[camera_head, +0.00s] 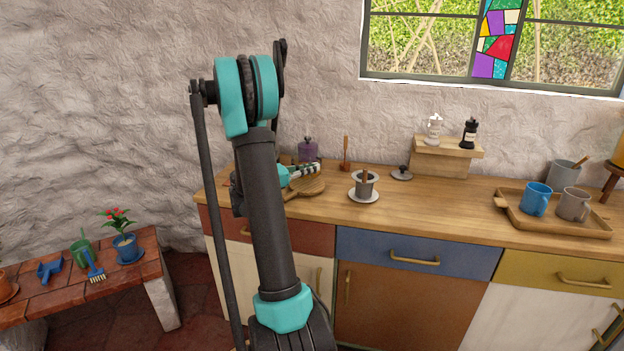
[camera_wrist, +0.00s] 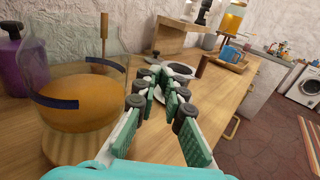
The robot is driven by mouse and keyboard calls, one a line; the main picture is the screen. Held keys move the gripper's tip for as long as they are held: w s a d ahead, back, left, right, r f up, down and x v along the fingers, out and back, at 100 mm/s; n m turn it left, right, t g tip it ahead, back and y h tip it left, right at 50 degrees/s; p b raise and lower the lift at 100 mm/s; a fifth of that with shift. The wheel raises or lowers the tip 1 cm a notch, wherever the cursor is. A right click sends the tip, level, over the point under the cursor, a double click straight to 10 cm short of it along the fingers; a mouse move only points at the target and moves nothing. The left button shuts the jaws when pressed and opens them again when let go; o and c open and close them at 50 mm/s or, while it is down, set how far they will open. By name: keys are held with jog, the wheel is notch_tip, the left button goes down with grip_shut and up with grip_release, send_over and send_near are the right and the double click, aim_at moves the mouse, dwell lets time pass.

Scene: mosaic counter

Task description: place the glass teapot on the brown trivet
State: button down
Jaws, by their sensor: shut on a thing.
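The glass teapot (camera_wrist: 85,110), a clear vessel with amber liquid and dark blue bands, fills the left of the wrist view, close beside my gripper (camera_wrist: 165,82). My gripper's fingers are brought together at the tips. One dark band runs from the glass towards the left finger, and the grip appears to be on the teapot's handle, though the contact is hidden. In the head view my gripper (camera_head: 312,169) points right over the counter, and my arm hides the teapot. A round brown wooden piece with a handle (camera_head: 305,187), possibly the trivet, lies just below the gripper there.
A purple canister (camera_head: 308,150) stands behind. A grey cup (camera_head: 366,184) on a white saucer and a dark lid (camera_head: 401,173) are to the right. A tray (camera_head: 540,225) with mugs is further right. The counter (camera_head: 440,207) between is clear.

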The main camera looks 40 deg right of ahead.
aim_at(310, 178)
jog(key=shift+f, duration=1.95)
jog(key=c, duration=1.6)
grip_release()
